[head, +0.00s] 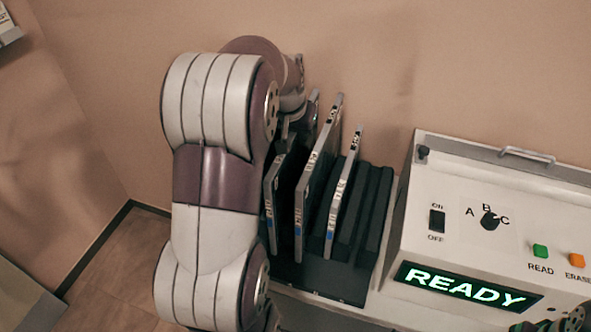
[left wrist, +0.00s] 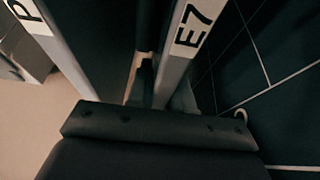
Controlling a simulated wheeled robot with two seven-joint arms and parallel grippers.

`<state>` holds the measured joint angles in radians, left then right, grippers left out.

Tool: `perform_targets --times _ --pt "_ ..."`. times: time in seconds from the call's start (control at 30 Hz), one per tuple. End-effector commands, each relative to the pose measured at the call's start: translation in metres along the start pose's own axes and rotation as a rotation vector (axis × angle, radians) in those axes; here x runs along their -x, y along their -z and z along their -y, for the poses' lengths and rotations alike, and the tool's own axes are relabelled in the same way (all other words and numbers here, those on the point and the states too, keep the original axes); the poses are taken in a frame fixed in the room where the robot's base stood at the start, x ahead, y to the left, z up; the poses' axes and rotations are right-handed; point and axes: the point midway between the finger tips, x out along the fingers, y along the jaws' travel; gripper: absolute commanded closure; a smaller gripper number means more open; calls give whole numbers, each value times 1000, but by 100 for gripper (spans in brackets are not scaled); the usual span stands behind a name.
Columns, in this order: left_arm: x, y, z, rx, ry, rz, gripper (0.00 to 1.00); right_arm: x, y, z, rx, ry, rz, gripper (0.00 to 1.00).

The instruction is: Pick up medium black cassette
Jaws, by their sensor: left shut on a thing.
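Several thin black cassettes with silver edges and white labels stand upright in a dark rack (head: 320,277) in the head view. From left to right I see a shorter one (head: 271,205), a tall one (head: 315,180) and a middle-height one (head: 342,200). My left gripper (head: 288,125) is at the rack's left part, mostly hidden behind my arm. In the left wrist view, my gripper (left wrist: 163,85) is shut on the cassette labelled E7 (left wrist: 187,38). Which cassette that is in the head view I cannot tell. My right gripper is not in view.
A console (head: 450,240) with a lit READY display (head: 465,286), knob and buttons stands close to the right of the rack. A wall is behind. Another cassette (left wrist: 75,35) with a P label is close on the left in the left wrist view.

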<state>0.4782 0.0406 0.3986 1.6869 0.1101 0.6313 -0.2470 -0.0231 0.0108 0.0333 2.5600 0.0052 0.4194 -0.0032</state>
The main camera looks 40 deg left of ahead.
Motion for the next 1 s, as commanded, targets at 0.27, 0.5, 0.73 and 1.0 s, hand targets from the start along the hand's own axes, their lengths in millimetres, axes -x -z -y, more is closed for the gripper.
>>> perform_targets --times 0.27,0.5,0.73,1.0 --pt "2 2 0 0 1 -6 100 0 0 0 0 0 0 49" --pt "14 8 0 -1 2 -10 100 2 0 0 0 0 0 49" --pt "63 28 0 -1 1 -10 100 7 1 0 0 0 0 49" --pt "93 40 0 0 1 -6 100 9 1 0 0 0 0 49"
